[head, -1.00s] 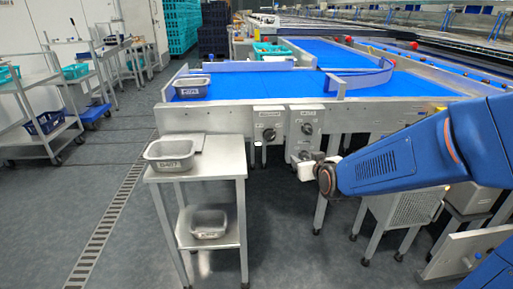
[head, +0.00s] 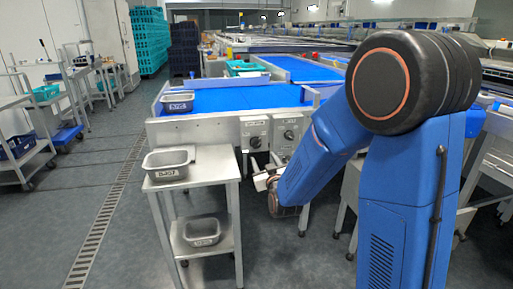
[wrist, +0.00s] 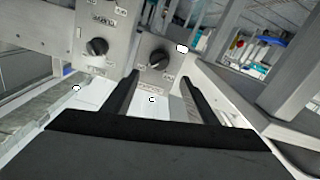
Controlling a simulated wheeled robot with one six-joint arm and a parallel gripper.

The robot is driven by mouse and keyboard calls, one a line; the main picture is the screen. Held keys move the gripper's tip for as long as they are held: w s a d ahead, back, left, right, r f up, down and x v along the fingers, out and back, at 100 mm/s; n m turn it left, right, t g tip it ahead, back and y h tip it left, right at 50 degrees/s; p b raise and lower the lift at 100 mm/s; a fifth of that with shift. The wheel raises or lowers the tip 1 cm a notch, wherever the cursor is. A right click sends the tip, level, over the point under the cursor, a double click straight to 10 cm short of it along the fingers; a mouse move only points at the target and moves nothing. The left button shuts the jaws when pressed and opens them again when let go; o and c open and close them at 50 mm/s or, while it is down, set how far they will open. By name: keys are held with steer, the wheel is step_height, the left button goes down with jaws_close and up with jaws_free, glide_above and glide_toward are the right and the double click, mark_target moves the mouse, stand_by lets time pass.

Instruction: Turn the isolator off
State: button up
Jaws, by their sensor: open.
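Two grey switch boxes with dark rotary knobs are on the conveyor's front. The left knob (head: 255,142) also shows in the wrist view (wrist: 97,46). The right knob (head: 289,134) also shows in the wrist view (wrist: 160,58). Their labels are too small for me to read, so I cannot tell which is the isolator. My gripper (wrist: 159,76) is open and empty, its fingers pointing toward the right box, with the right knob seen between and beyond the tips. In the head view my gripper (head: 262,180) is below and in front of the boxes, partly hidden by my arm.
A steel side table (head: 205,175) stands left of the gripper, with a grey tub (head: 167,165) on top and another tub (head: 202,232) on its lower shelf. The blue conveyor (head: 235,98) lies behind the boxes. The floor at left is open around a drain grate (head: 105,210).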

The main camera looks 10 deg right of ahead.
mark_target(257, 146)
steer(key=w, duration=1.2)
steer(key=shift+w+d, duration=0.1)
steer(key=shift+w, duration=0.15)
steer(key=c, duration=1.1)
